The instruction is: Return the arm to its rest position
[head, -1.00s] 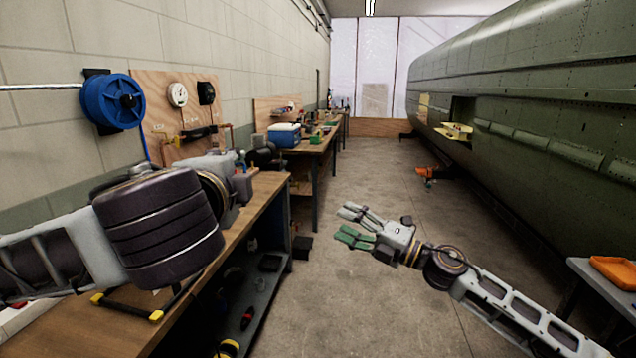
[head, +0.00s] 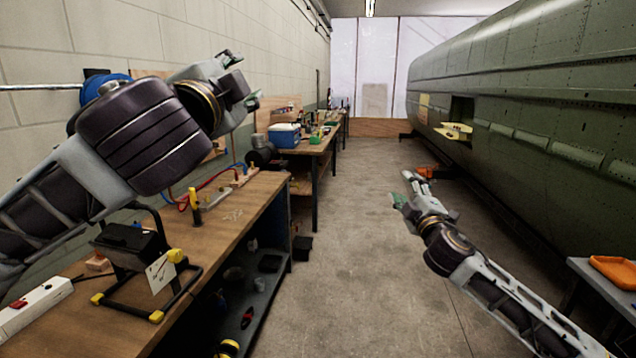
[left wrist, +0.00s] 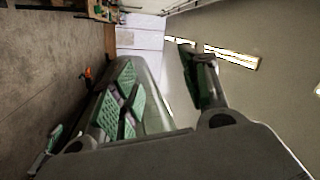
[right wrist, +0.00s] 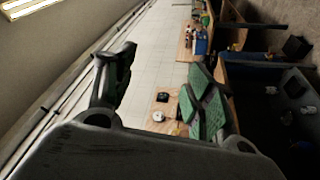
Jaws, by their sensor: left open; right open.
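My left arm comes in from the left in the head view and is held raised above the workbench (head: 245,222). My left gripper (head: 242,78) is open and empty, in front of the wall and above the bench top. Its spread green-padded fingers also show in the left wrist view. My right gripper (head: 410,192) is open and empty over the bare floor, between the benches and the green fuselage (head: 540,120). Its fingers stand apart in the right wrist view, with nothing between them.
A black work lamp (head: 135,250) with yellow feet and a white power strip (head: 35,305) are on the near bench. A blue cooler (head: 284,135) stands on the far bench. The aisle floor (head: 350,270) is clear.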

